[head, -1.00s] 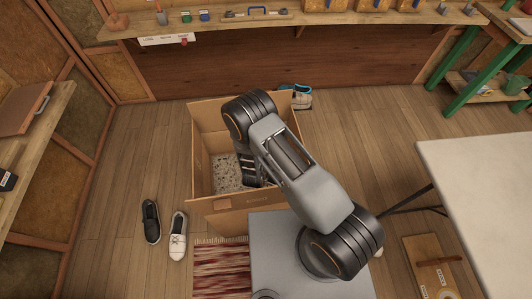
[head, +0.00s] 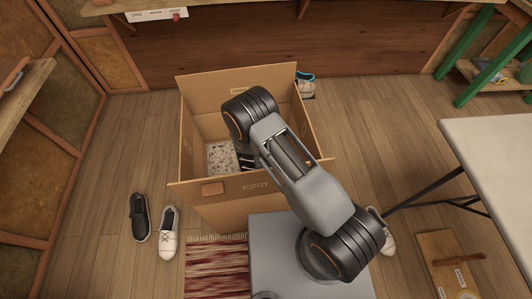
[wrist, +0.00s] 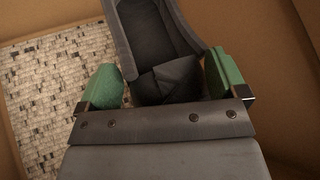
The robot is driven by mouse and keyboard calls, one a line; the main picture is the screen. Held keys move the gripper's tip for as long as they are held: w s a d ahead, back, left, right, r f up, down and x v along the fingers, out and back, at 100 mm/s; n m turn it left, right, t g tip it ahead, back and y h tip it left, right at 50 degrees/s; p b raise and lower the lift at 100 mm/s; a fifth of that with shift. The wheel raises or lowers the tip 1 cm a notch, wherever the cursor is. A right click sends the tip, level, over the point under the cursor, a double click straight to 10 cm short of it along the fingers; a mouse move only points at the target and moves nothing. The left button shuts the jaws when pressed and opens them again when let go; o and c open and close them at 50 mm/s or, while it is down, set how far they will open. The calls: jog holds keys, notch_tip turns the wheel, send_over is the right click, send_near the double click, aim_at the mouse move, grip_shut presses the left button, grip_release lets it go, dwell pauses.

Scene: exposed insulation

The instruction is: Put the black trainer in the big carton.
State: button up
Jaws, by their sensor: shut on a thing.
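The big carton (head: 255,190) stands open on the floor, with speckled grey-white paper on its bottom, also seen in the wrist view (wrist: 45,95). My gripper (wrist: 165,85), with green fingertips, is shut on the black trainer (wrist: 150,30). In the wrist view the dark shoe lies between the fingertips and runs toward the top edge, its opening facing the camera. The carton's brown walls surround it there. In the head view my arm reaches over the carton's front wall and hides the gripper. I cannot tell whether the trainer touches the bottom.
Another black shoe (head: 140,216) and a white shoe (head: 168,232) stand on the floor left of the carton. A striped rug (head: 217,268) lies in front. A pale table (head: 490,150) stands at right.

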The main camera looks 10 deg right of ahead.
jog(key=shift+f, duration=0.4)
jog(key=o, duration=0.8)
jog(key=w+d+r+n+y+p, duration=0.1)
jog(key=w+d+r+p, duration=0.1)
jog(key=r+p, duration=1.1)
jog(key=w+d+r+n+p, duration=0.1)
jog(key=w+d+r+p, duration=0.1)
jog(key=r+p, duration=1.1)
jog(key=shift+w+d+r+t+y, duration=0.35)
jog(key=shift+w+r, duration=0.25)
jog(key=shift+r, duration=1.95)
jog(key=shift+a, duration=0.1)
